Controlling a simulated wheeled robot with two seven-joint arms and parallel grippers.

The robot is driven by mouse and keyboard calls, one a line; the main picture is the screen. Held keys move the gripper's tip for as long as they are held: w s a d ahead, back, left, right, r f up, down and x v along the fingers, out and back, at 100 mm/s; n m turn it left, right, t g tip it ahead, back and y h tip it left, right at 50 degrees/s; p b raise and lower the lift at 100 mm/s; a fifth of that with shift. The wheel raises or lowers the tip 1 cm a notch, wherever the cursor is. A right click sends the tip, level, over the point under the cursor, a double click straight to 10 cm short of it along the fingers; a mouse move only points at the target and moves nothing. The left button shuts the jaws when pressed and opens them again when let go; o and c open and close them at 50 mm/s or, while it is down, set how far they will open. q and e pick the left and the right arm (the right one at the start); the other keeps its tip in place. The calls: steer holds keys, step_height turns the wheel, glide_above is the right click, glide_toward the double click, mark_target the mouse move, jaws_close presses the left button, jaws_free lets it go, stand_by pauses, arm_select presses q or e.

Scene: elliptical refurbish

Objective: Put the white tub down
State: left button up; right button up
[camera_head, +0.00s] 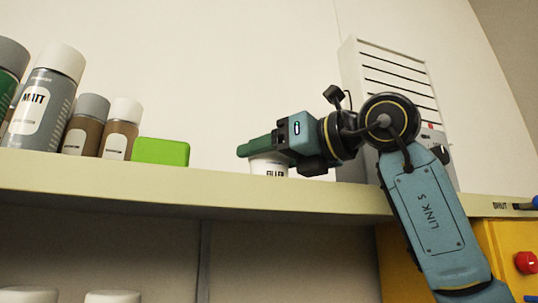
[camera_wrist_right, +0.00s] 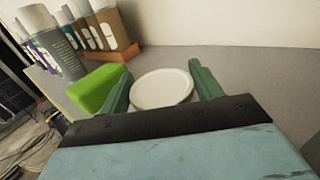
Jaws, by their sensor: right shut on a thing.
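The white tub (camera_head: 268,168), with dark "FILLER" lettering on its side, is at the shelf in the head view. Its round white lid (camera_wrist_right: 162,88) shows between the two green fingers in the right wrist view. My right gripper (camera_head: 258,148) reaches in from the right and is shut on the tub. The tub's base is hidden by the shelf's front edge in the head view, so I cannot tell whether it touches the shelf (camera_head: 200,190). My left gripper is in neither view.
A bright green block (camera_head: 160,151) lies left of the tub, close to one finger in the right wrist view. Several spray cans (camera_head: 45,95) stand further left. A slatted grey-white unit (camera_head: 395,75) stands behind my right arm. The wrist view shows clear surface right of the tub.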

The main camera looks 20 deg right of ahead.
steer(key=o, duration=1.1)
steer(key=shift+w+f, duration=0.1)
steer(key=shift+o, duration=0.4)
steer(key=b+v, duration=0.4)
steer(key=v, duration=0.8)
steer(key=shift+r, duration=0.2)
